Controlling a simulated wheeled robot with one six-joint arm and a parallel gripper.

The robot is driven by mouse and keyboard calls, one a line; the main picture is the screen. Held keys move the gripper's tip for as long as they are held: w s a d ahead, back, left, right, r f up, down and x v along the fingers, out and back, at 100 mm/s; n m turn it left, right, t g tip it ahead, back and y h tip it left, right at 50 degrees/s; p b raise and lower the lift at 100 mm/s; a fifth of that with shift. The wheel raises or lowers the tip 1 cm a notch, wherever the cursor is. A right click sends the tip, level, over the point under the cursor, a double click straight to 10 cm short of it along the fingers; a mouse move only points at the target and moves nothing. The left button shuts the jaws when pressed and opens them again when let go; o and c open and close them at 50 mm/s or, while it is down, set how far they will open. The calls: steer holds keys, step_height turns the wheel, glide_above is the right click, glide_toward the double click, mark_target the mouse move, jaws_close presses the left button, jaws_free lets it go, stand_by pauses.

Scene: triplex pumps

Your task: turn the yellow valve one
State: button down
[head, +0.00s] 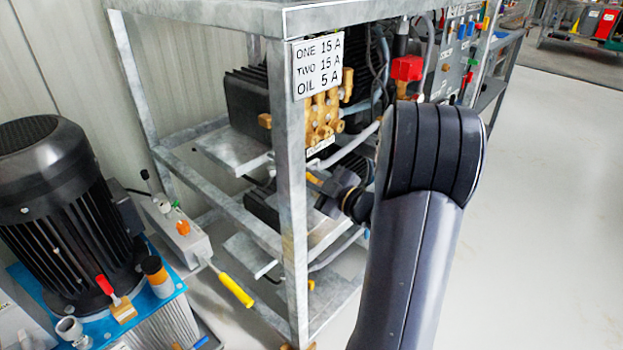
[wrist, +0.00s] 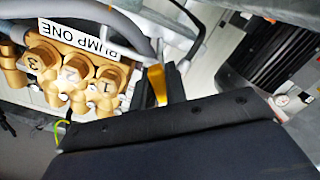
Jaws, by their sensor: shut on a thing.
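The yellow valve handle (wrist: 157,84) shows in the wrist view as a narrow yellow strip beside the dark fingers of my gripper (wrist: 163,82). My gripper is shut on it. In the head view, a small yellow end of it (head: 314,180) shows just behind the frame post, at the tip of my gripper (head: 325,187). The valve body is hidden. The brass pump head (wrist: 75,72) with the label PUMP ONE (wrist: 80,38), upside down in the wrist view, is to the left of my fingers.
A grey metal frame (head: 290,200) with a sign (head: 318,63) stands close to my arm on the left. A red valve handle (head: 407,68) is above my wrist. A black motor (head: 55,205) stands at far left. Open floor (head: 550,200) lies at right.

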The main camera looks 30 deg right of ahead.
steer(key=shift+m+p, duration=0.3)
steer(key=shift+p, duration=0.1)
steer(key=m+p, duration=0.3)
steer(key=shift+r+p, duration=0.15)
steer(key=shift+p, duration=0.15)
steer(key=shift+m+p, duration=1.65)
steer(key=shift+m, duration=0.55)
steer(key=shift+f, duration=0.2)
steer(key=c, duration=1.4)
jaws_free()
steer(key=shift+c, duration=0.2)
steer(key=p+v, duration=0.2)
steer(key=v, duration=0.8)
steer(key=shift+s, duration=0.4)
